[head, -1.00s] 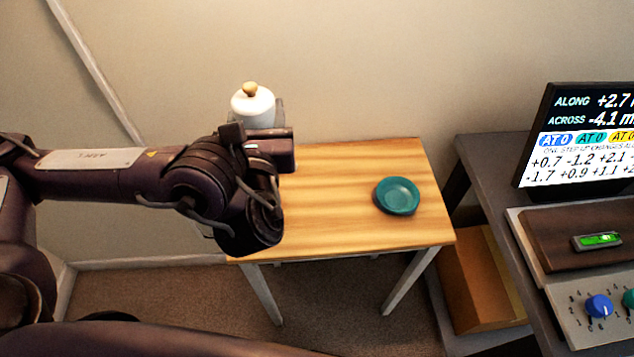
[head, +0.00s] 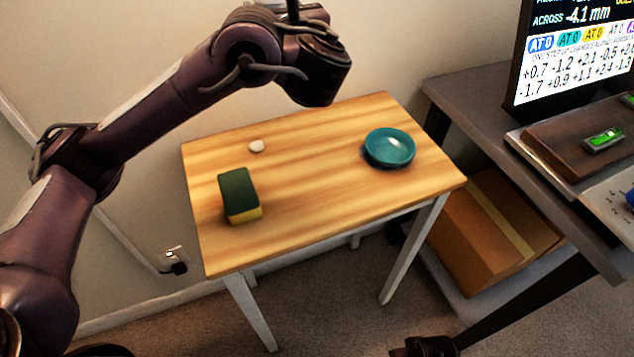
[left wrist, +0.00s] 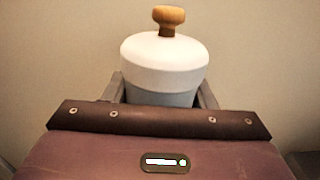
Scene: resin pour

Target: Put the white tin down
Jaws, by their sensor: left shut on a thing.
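The white tin (left wrist: 165,65), with a round wooden knob on its lid, stands upright between the fingers of my left gripper (left wrist: 162,90) in the left wrist view. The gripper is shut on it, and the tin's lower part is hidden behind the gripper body. In the head view my left arm reaches up over the back of the small wooden table (head: 310,178). The gripper and the tin are beyond the top edge there.
On the table are a green and yellow sponge (head: 239,196) at the left front, a small white lump (head: 256,146) and a teal dish (head: 389,148) at the right. The table's middle and right front are bare. A grey desk (head: 470,105) with a screen (head: 575,55) stands to the right.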

